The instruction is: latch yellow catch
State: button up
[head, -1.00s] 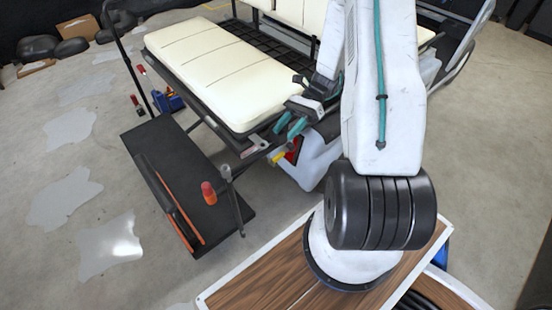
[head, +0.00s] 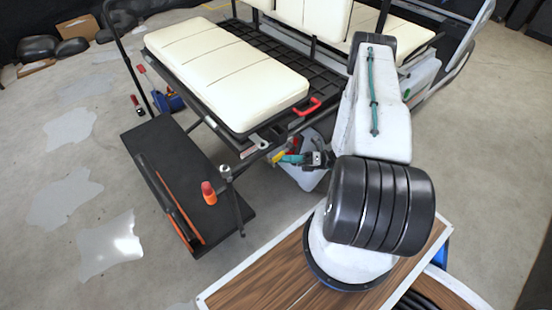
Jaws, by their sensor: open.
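The yellow catch (head: 278,156) is a small piece low at the cart's frame, below the near corner of the cream seat. My gripper (head: 290,158), with teal fingers, is right beside it on the right and is open. The fingers overlap the catch's right side in this view, and I cannot tell whether they touch it. A red part (head: 293,145) shows just above the fingers. Whether the catch is engaged is too small to tell.
A red handle (head: 306,107) sticks out at the seat's right edge. A black step board (head: 215,175) with an orange-red object (head: 208,192) and an upright post (head: 231,195) lies to the left. The cream seat (head: 225,75) stands above. Grey floor at far left is mostly clear.

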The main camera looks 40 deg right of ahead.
aim_at(276, 159)
jog(key=shift+x, duration=2.15)
grip_shut()
